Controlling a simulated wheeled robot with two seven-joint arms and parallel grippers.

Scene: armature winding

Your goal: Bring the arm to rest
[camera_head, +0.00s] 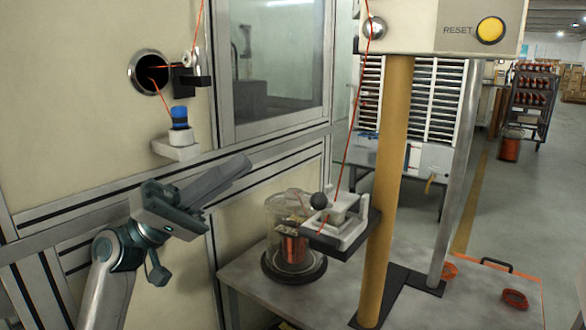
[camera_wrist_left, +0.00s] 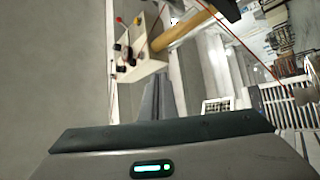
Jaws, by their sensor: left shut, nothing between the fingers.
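My left arm comes in from the lower left in the head view. Its gripper (camera_head: 238,168) is shut and empty, raised in front of the cream machine panel (camera_head: 75,110) and pointing up to the right. It appears below the white bracket (camera_head: 176,149) with the blue part (camera_head: 179,117); I cannot tell the gap in depth. In the left wrist view the closed grey fingers (camera_wrist_left: 156,98) show with nothing between them. My right gripper is not in view.
A yellow post (camera_head: 388,190) and a metal post (camera_head: 459,170) stand on the grey table (camera_head: 240,275). A clear jar with a copper spool (camera_head: 291,248) and a white clamp fixture (camera_head: 345,225) are there. Red wire runs above. A yellow reset button (camera_head: 490,31) is upper right.

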